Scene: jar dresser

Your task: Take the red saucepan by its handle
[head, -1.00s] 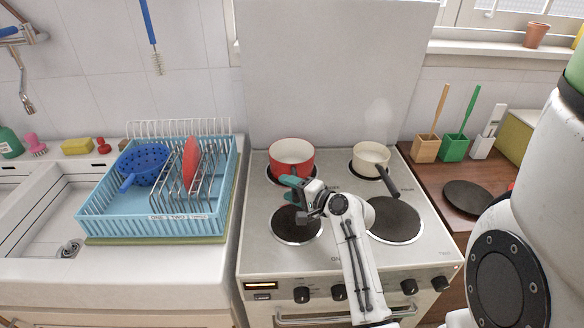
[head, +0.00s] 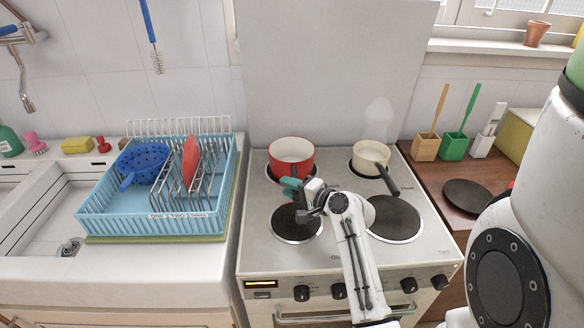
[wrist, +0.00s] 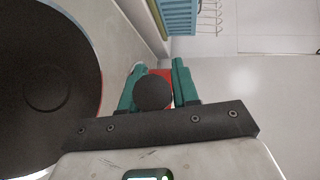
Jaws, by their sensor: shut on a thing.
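The red saucepan (head: 306,169), with a pale inside, stands upright on the back left burner of the stove. My gripper (head: 288,187), with teal fingers, is at the saucepan's near side. In the wrist view, my gripper (wrist: 158,88) has its fingers on both sides of a dark round handle end (wrist: 152,93), shut on the saucepan's handle. A strip of red shows just behind it. The rest of the handle is hidden by my gripper in the head view.
A cream saucepan (head: 370,156) with a dark handle stands on the back right burner. The front left burner (head: 297,224) and front right burner (head: 395,219) are bare. A blue dish rack (head: 150,226) is left of the stove (head: 345,254).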

